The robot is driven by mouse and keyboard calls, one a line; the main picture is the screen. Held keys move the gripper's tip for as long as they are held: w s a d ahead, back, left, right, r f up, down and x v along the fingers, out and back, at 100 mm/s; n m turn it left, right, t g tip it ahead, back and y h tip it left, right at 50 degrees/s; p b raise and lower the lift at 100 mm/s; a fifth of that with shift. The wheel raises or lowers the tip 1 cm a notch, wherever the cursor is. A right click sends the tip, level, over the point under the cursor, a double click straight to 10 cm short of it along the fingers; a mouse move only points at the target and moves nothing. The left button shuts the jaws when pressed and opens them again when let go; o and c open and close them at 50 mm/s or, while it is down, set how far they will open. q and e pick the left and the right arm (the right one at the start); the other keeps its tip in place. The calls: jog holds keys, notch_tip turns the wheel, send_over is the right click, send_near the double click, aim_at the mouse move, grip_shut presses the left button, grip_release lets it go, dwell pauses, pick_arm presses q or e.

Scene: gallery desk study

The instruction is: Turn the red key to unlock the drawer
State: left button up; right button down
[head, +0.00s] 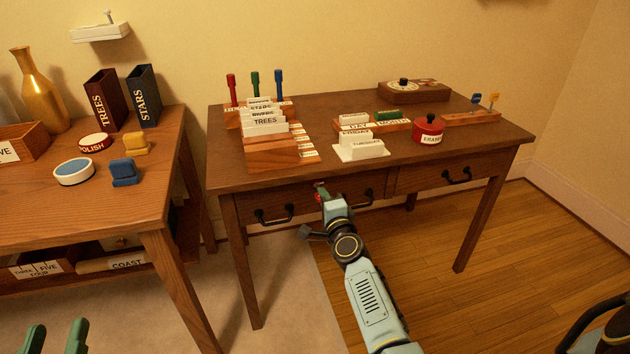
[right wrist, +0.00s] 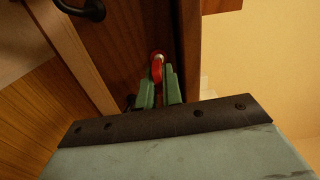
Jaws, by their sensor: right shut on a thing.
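The red key (right wrist: 157,70) sits at the front of the desk drawer, its red bow between the fingertips of my right gripper (right wrist: 160,88). In the head view the key (head: 318,197) is a small red patch beside my right gripper (head: 322,190). That gripper is shut on the key. The drawer (head: 303,203) looks closed, with black handles on both sides of the key. The keyhole is hidden behind the key and fingers. My left gripper (head: 55,339) is open and empty at the bottom left, low in front of the side table.
The desk (head: 330,180) carries a card holder (head: 270,152), a red round pot (head: 428,129) and several small items. A second drawer (head: 440,174) is at the right. A side table (head: 60,205) stands left. Open floor lies in front of the desk.

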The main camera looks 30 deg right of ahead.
jog(key=c, duration=1.5)
grip_release()
jog(key=shift+a+r, duration=0.15)
jog(key=shift+r, duration=0.05)
jog(key=o, duration=0.5)
jog(key=shift+f, duration=0.15)
jog(key=shift+s, duration=0.15)
